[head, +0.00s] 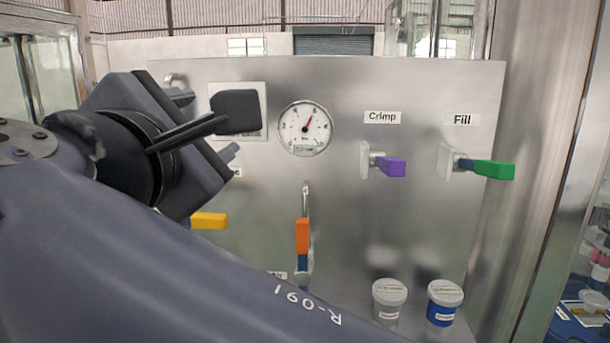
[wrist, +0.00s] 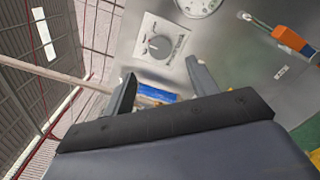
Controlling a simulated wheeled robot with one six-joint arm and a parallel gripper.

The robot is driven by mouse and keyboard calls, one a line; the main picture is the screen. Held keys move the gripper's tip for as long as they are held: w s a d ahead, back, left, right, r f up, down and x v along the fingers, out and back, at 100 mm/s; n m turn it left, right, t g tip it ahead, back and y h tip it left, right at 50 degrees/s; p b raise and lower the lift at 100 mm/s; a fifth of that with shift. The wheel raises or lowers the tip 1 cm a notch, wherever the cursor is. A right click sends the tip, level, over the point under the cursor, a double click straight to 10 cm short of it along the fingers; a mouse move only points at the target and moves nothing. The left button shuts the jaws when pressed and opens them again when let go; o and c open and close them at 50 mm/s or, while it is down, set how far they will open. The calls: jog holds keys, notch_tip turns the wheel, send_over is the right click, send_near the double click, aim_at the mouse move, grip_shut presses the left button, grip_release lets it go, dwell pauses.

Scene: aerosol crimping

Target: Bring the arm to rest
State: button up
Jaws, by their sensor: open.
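My arm (head: 130,250) reaches across the left of the head view, in front of a metal panel (head: 430,220). My gripper (head: 232,132) is at its end, in front of the panel's upper left. In the wrist view my gripper (wrist: 162,89) shows its two dark fingers apart, with no object clearly held. A small blue part (wrist: 160,95) shows between them; I cannot tell how far behind them it is. In the head view the near finger covers part of a white plate (head: 255,92) on the panel.
The panel bears a round gauge (head: 305,128), a purple handle (head: 392,167) under "Crimp", a green handle (head: 494,169) under "Fill", an orange handle (head: 302,236) and a yellow handle (head: 209,221). Two lidded jars, one clear (head: 388,312), one blue (head: 440,313), stand low right. The wrist view shows a dial (wrist: 160,46).

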jog(key=w+p, duration=0.1)
jog(key=w, duration=0.7)
jog(key=shift+d+p, duration=0.35)
jog(key=shift+p, duration=0.05)
jog(key=s+n+p, duration=0.3)
jog(key=s+n, duration=0.4)
jog(key=n, duration=0.2)
jog(key=shift+a, duration=0.35)
dwell(2.0)
jog(key=shift+p, duration=0.3)
